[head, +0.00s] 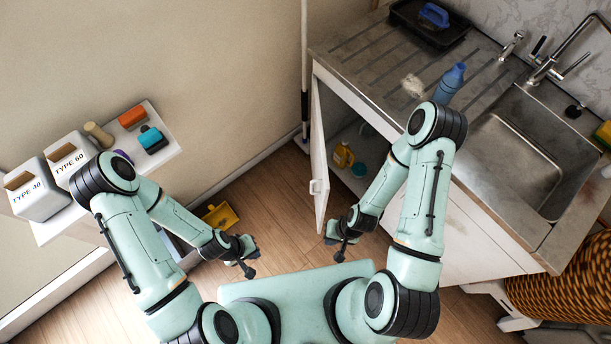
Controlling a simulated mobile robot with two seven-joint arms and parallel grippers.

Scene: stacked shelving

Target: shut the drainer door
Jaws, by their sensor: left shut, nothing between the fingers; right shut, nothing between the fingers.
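The drainer door (319,152) is a white cabinet door under the ribbed drainer side of the steel sink counter. It stands open, swung out from the cabinet's left edge, with a small white handle (319,187) near its free edge. My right gripper (339,257) is shut and empty, just right of the door's free lower end, on its inner side. I cannot tell whether it touches the door. My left gripper (250,272) is shut and empty above the wood floor, left of the door and apart from it.
A yellow bottle (343,155) is inside the open cabinet. A blue bottle (449,84) and a dark tray (428,26) stand on the counter by the sink (514,152). A white shelf (167,152) with boxes is at left. A yellow dustpan (220,215) lies on the floor. A wicker basket (565,285) is at right.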

